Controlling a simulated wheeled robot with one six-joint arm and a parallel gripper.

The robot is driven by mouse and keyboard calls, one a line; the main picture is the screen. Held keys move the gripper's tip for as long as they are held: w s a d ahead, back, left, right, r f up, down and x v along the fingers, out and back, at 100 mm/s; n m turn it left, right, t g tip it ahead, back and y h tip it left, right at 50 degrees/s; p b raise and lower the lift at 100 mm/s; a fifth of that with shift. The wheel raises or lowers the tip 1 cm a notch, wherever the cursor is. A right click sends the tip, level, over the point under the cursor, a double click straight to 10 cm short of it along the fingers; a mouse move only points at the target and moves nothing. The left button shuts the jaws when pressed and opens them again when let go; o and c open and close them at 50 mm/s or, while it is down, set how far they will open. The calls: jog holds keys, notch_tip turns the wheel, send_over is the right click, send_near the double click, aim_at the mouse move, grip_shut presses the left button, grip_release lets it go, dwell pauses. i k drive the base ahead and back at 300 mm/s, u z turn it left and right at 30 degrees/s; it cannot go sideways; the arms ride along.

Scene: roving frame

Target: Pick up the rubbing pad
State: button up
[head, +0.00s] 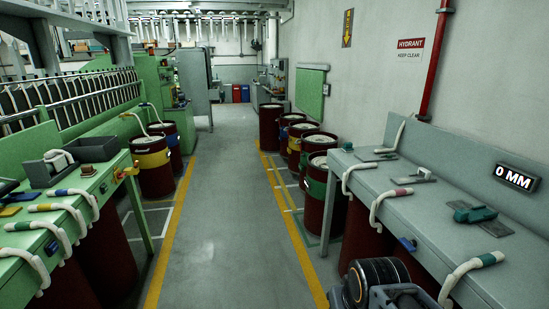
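No object is clearly marked as the rubbing pad. A teal block with a raised grip (474,213) lies on a flat grey plate (495,228) on the right grey bench (420,237); it may be the pad, but I cannot tell for sure. A dark ribbed part of my own arm shows at the bottom, beside the right bench. My gripper's fingers are not visible.
A clear grey aisle (226,220) runs ahead between yellow lines. Dark red drums (322,200) stand along its right side, others (153,165) at the left. A green bench (100,185) at left holds a grey tray (50,173) and small items. Curved white hoses hang over both benches' edges.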

aim_at(348, 148)
jog(key=u, duration=0.5)
jog(key=i, duration=2.2)
jog(key=z, duration=0.2)
jog(key=i, duration=1.55)
jog(key=z, duration=1.5)
jog(key=i, duration=0.9)
jog(key=z, duration=0.65)
